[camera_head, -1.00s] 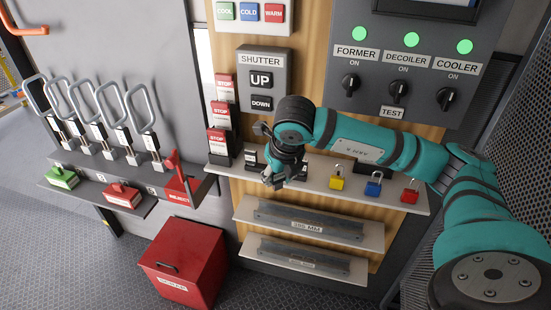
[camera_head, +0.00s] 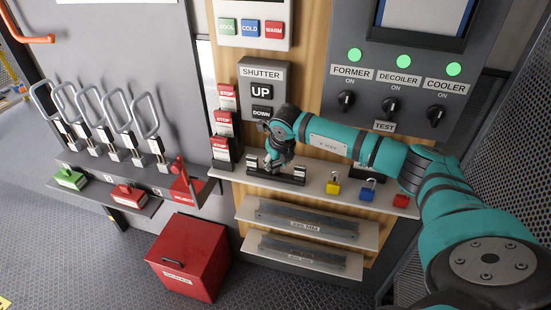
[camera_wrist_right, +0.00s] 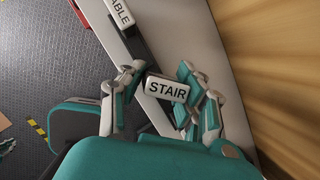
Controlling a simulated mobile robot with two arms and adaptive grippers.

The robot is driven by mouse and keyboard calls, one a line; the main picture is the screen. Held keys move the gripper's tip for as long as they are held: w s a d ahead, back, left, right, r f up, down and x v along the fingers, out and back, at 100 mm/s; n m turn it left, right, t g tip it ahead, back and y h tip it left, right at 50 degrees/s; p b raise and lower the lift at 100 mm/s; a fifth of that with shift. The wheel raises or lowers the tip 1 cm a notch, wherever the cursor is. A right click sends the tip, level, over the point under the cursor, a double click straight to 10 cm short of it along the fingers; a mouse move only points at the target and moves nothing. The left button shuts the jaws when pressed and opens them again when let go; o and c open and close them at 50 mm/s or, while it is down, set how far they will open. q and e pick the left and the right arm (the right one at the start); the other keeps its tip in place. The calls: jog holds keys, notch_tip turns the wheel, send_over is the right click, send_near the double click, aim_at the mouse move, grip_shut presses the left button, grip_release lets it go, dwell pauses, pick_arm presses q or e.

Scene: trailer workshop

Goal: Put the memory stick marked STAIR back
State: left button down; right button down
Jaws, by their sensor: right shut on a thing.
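My right gripper (camera_head: 275,168) is over the dark rack (camera_head: 262,175) on the white shelf below the SHUTTER buttons. In the right wrist view the fingers (camera_wrist_right: 163,92) are on either side of the memory stick marked STAIR (camera_wrist_right: 167,89), and the gripper is shut on it. Its white label faces the camera. The dark rack strip (camera_wrist_right: 151,60) runs beneath it; whether the stick is seated in the rack or just above it I cannot tell. Another stick, its label partly cut off and ending in "ABLE" (camera_wrist_right: 121,12), stands farther along. My left gripper is not in view.
Yellow (camera_head: 333,187), blue (camera_head: 367,194) and red (camera_head: 400,200) padlocks stand on the shelf to the right, under my arm. Red STOP blocks (camera_head: 222,123) are at the left. A red box (camera_head: 188,258) is on the floor. Two ledges (camera_head: 308,224) lie below.

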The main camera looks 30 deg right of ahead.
jog(key=shift+f+b, duration=0.35)
jog(key=shift+b, duration=0.1)
jog(key=c, duration=0.9)
grip_release()
jog(key=shift+r, duration=0.15)
jog(key=shift+r+p, duration=0.35)
jog(key=shift+p, duration=0.2)
jog(key=shift+b+v, duration=2.35)
jog(key=shift+v, duration=3.6)
